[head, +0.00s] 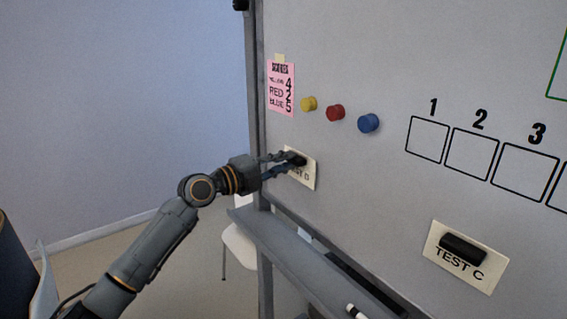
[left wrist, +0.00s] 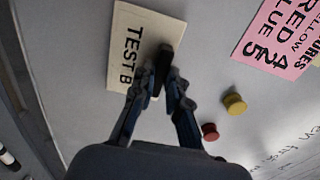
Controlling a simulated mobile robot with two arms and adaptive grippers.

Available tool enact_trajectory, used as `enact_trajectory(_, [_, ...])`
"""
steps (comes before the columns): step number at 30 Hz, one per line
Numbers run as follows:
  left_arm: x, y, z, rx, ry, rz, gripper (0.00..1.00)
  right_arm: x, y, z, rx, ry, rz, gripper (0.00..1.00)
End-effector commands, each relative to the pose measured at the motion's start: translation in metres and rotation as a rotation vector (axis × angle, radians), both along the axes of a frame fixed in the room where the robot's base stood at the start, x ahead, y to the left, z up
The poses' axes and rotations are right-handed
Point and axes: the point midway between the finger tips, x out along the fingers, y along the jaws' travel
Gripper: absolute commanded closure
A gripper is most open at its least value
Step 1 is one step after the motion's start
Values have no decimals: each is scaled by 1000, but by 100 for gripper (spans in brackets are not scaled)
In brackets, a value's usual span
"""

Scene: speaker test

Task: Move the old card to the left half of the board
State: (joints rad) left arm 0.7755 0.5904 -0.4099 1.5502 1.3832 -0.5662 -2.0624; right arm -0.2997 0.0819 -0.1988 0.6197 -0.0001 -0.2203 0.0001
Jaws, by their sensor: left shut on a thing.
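The cream card marked TEST B (head: 308,174) is on the left part of the whiteboard (head: 400,60), below the pink note. My left gripper (head: 288,162) is shut on the card's black handle (left wrist: 167,56), with its fingers covering part of the card in the head view. In the left wrist view the TEST B card (left wrist: 128,30) lies flat or nearly flat to the board; I cannot tell if it touches. Another cream card, TEST C (head: 478,275), with a black handle (head: 463,249), is at the lower right of the board. My right gripper is not in view.
Yellow (head: 308,104), red (head: 335,113) and blue (head: 368,123) round magnets sit above the TEST B card, right of a pink note (head: 281,88). Numbered squares (head: 470,153) are further right. A tray ledge (head: 300,255) with a marker (head: 355,311) runs below.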

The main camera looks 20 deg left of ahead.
Motion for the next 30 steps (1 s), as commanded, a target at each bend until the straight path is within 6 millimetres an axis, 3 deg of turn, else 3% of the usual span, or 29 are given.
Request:
enact_trajectory(22, [5,-4,0,0,0,0,100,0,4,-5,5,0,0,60])
enact_trajectory(23, [5,-4,0,0,0,0,82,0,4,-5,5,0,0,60])
enact_trajectory(26, [5,-4,0,0,0,0,61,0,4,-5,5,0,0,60])
enact_trajectory(30, [5,-4,0,0,0,0,59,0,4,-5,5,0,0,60])
